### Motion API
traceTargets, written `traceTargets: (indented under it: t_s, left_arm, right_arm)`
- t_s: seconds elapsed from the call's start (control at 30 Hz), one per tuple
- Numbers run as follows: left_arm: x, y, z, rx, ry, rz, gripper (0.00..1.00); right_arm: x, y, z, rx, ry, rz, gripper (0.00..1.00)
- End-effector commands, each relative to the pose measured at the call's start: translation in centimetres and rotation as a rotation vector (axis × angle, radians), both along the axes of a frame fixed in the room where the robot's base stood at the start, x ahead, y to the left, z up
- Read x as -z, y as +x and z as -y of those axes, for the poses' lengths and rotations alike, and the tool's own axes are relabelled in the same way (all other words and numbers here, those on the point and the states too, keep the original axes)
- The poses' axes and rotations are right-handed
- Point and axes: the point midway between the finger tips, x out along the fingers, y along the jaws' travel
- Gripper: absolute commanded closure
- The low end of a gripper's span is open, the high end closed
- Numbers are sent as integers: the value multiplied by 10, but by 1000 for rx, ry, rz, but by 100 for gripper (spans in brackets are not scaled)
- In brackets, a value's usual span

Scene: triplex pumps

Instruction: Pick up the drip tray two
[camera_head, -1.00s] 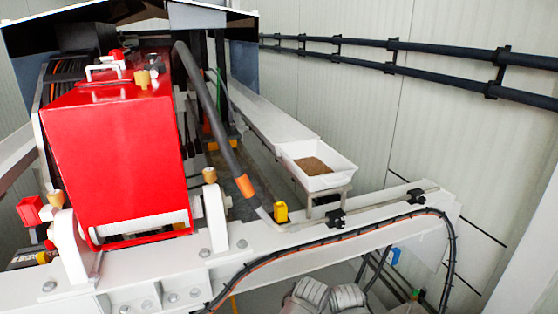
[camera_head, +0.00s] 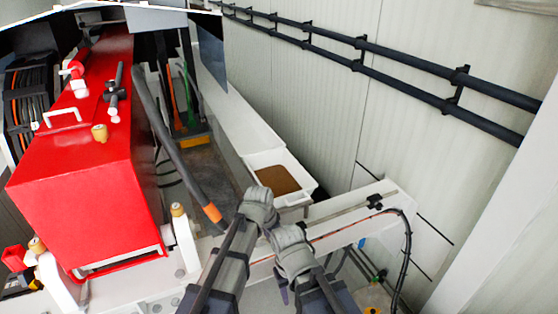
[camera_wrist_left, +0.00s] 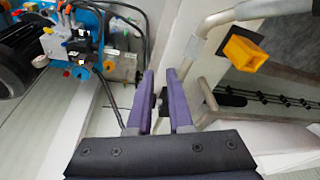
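A white drip tray (camera_head: 309,188) with brown contents stands on a long white frame, right of centre in the head view. Another white section lies directly behind it. I cannot tell which of these is tray two. My two grey arms reach up from the bottom of the head view; their bent joints end just in front of the tray, apart from it as far as I can see. In the left wrist view my left gripper (camera_wrist_left: 160,77) shows two purple fingers with a narrow empty gap between them. My right gripper cannot be made out.
A red pump housing (camera_head: 78,190) fills the left. A thick dark hose (camera_head: 165,135) with an orange end runs left of the tray. A white beam (camera_head: 345,217) crosses in front. Black rails (camera_head: 410,82) line the wall. The left wrist view shows a yellow block (camera_wrist_left: 245,53) on metal.

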Motion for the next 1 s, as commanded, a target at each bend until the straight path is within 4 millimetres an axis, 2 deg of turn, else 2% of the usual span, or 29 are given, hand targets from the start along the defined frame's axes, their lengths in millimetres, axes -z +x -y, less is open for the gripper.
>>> traceTargets:
  t_s: [0.03,0.1,0.23,0.4,0.5,0.6,0.77,1.0]
  left_arm:
    - [-39,21,6,36,-10,25,81]
    - [-63,41,11,88,-21,60,81]
    - [-99,71,19,166,-35,118,81]
    - [-127,96,24,233,-42,170,81]
    - [-121,113,49,323,-42,209,81]
    - [-122,118,58,364,-40,228,81]
    - [-120,118,59,372,-39,231,81]
    - [-100,125,65,372,-39,231,81]
  right_arm:
    - [-38,0,0,2,1,0,50]
    - [-59,0,0,4,1,-1,50]
    - [-92,0,0,7,0,-1,50]
    - [-116,0,0,10,1,-1,50]
    - [-107,0,0,10,1,0,50]
    - [-107,0,0,10,1,0,50]
    - [-104,0,0,9,1,-1,50]
    - [-85,0,0,-1,0,-1,50]
